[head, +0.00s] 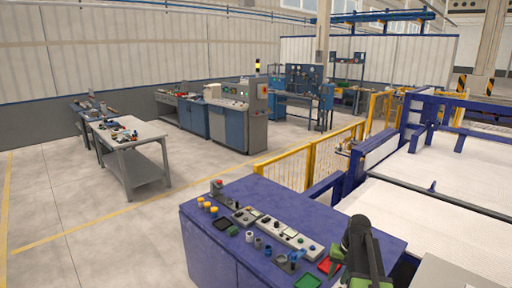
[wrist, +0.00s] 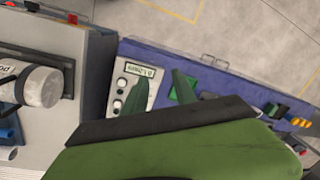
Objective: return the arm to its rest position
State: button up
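My arm shows at the bottom right of the head view as a dark link with green parts, over the right end of the blue-purple bench (head: 208,243). The fingertips cannot be made out there. In the wrist view my gripper (wrist: 161,84) has a green body and two dark green fingers, spread apart. No held object shows between them. Below the fingers lie the bench (wrist: 212,77) and a light control panel (wrist: 124,82) with round buttons. The gripper body hides the lower middle of the wrist view.
The bench carries a red-topped button (head: 216,185), yellow caps (head: 207,206), grey cylinders (head: 257,243), a green tray (head: 307,282) and a red tray (head: 324,264). A yellow fence (head: 300,166) and a white-surfaced machine (head: 440,215) stand beyond. Open floor (head: 80,235) lies left.

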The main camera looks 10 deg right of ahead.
jog(key=s+a+f+n+b, duration=0.2)
jog(key=s+a+f+b, duration=0.1)
jog(key=a, duration=0.8)
jog(key=s+a+f+n+h+b, duration=0.1)
jog(key=s+a+f, duration=0.4)
jog(key=a, duration=0.6)
jog(key=shift+s+a+f+n+g+h+b, duration=0.2)
jog(key=shift+n+g+h+b, duration=0.1)
jog(key=shift+n+b, duration=0.55)
jog(key=shift+d, duration=0.1)
